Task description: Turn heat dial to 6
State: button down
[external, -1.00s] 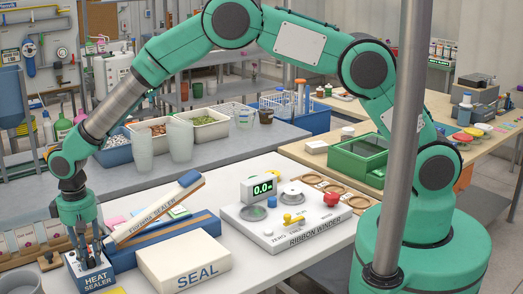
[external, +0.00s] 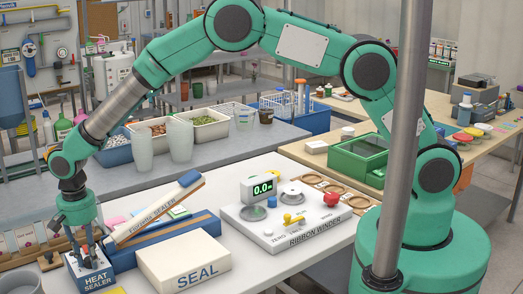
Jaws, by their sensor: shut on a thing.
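The heat sealer (external: 96,280) is a small blue box with a white "HEAT SEALER" label, at the lower left of the external view. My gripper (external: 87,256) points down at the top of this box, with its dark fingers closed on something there. The heat dial is hidden between the fingers, so its number cannot be read. Beside the box, to the right, lies the long blue impulse sealer (external: 165,240) with its cream arm raised at a tilt.
A cream block marked "SEAL" (external: 184,260) lies right of the heat sealer. The white ribbon winder (external: 284,222) stands farther right on the table.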

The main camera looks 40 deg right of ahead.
jog(key=shift+a+r+m, duration=0.1)
jog(key=shift+m, duration=0.2)
jog(key=c, duration=1.4)
grip_release()
jog(key=shift+c, duration=0.2)
notch_tip(320, 180, up, 12)
